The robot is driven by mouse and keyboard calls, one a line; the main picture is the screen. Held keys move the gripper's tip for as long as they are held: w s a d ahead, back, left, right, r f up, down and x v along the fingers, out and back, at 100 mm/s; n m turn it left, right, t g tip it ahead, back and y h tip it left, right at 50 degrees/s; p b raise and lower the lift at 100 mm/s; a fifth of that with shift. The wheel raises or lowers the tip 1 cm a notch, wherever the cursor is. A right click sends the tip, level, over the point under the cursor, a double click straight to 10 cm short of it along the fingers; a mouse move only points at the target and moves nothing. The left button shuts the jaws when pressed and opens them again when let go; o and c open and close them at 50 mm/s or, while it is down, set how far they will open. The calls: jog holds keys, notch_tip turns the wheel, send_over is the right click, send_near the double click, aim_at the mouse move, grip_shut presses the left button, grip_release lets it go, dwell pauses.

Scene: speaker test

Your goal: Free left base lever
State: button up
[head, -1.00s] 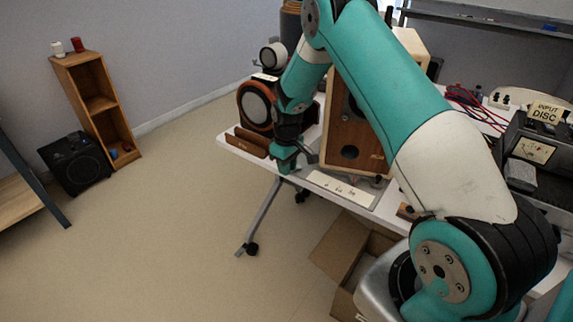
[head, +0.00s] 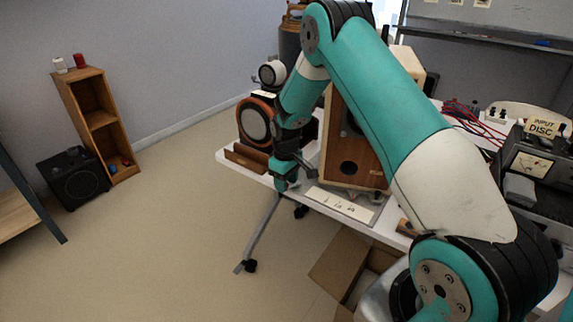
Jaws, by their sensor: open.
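A wooden speaker box (head: 355,155) with a round port stands on the white table, on a grey base plate (head: 368,214) with a labelled pale strip (head: 338,201) along its front. My gripper (head: 284,180) is in the head view at the table's front edge, left of the base plate. It points down and is open; I see nothing held between its fingers. A small light bar (head: 309,171) shows just right of the gripper, close to the plate's left end. I cannot tell whether it is the left base lever or whether the gripper touches it.
A round orange-rimmed speaker (head: 257,121) and a brown wooden piece (head: 246,157) stand close to the gripper's left. A meter unit (head: 530,165) and red cables (head: 462,110) lie at the right. An open cardboard box (head: 345,262) is below the table.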

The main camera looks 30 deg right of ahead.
notch_tip(320, 180, up, 17)
dwell(0.4)
